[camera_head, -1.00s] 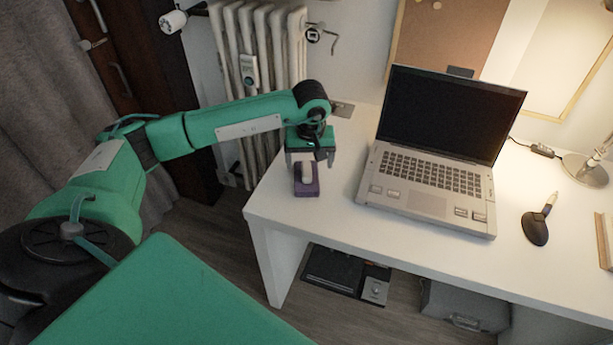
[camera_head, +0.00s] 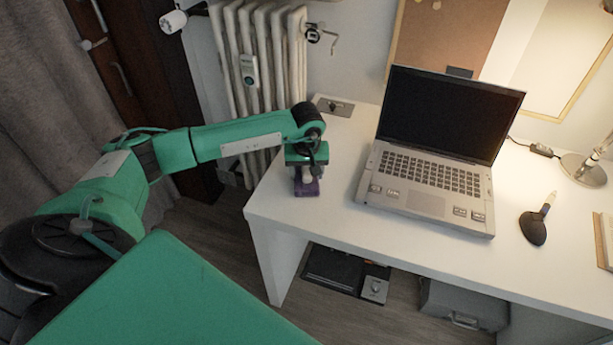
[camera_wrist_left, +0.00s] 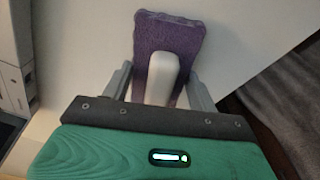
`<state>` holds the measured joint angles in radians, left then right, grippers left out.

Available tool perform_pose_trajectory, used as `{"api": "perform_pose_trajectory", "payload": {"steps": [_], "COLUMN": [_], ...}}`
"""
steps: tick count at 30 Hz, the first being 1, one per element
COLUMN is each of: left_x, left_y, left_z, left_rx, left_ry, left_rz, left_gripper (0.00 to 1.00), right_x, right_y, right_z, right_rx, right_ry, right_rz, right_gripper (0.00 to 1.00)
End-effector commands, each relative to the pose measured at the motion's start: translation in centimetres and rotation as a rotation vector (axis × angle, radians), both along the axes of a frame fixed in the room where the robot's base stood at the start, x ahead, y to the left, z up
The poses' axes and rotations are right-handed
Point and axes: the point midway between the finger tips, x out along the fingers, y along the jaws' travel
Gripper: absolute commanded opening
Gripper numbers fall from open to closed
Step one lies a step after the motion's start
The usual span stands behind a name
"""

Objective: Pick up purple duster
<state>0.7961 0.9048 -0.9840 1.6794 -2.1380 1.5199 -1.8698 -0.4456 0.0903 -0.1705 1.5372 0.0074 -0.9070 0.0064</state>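The purple duster (camera_head: 308,188) lies on the left end of the white desk, with its pale handle on top. In the left wrist view the duster's purple pad (camera_wrist_left: 168,32) shows ahead of the gripper, and its white handle (camera_wrist_left: 162,76) stands between the two fingers. My left gripper (camera_head: 307,172) is just above the duster, pointing down at it. In the left wrist view its grey fingers (camera_wrist_left: 161,84) are spread apart on both sides of the handle, with gaps. My right gripper is not in view.
An open laptop (camera_head: 425,180) stands right of the duster on the white desk (camera_head: 335,225). A dark brush-like tool (camera_head: 534,228) and a lamp base (camera_head: 584,170) are further right. A radiator (camera_head: 262,60) stands behind the desk's left end.

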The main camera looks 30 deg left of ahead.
Motion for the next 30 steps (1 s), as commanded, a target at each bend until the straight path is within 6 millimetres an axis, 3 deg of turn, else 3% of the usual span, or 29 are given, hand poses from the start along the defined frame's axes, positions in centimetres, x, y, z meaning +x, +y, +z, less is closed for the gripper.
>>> {"api": "perform_pose_trajectory", "payload": {"steps": [1, 3, 12, 17, 23, 30], "left_x": [0.0, 0.0, 0.0, 0.1, 0.1, 0.1], "left_y": [0.0, 0.0, 0.0, 0.0, 0.0, 0.0], "left_z": [0.0, 0.0, 0.2, 1.2, 4.8, 11.8], "left_rx": [0.0, 0.0, 0.001, 0.0, -0.001, 0.0], "left_ry": [0.0, 0.0, -0.001, -0.003, -0.006, -0.006], "left_rz": [0.0, 0.0, 0.0, 0.0, 0.0, -0.001], "left_gripper": [0.49, 0.36, 0.36, 0.36, 0.36, 0.36], "right_x": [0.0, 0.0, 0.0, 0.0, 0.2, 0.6], "right_y": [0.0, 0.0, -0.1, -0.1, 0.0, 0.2], "right_z": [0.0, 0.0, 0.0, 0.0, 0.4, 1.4], "right_rx": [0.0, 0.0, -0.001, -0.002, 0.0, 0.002], "right_ry": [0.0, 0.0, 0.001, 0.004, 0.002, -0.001], "right_rz": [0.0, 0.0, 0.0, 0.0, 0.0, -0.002], "right_gripper": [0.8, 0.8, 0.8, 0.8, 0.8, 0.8]}}
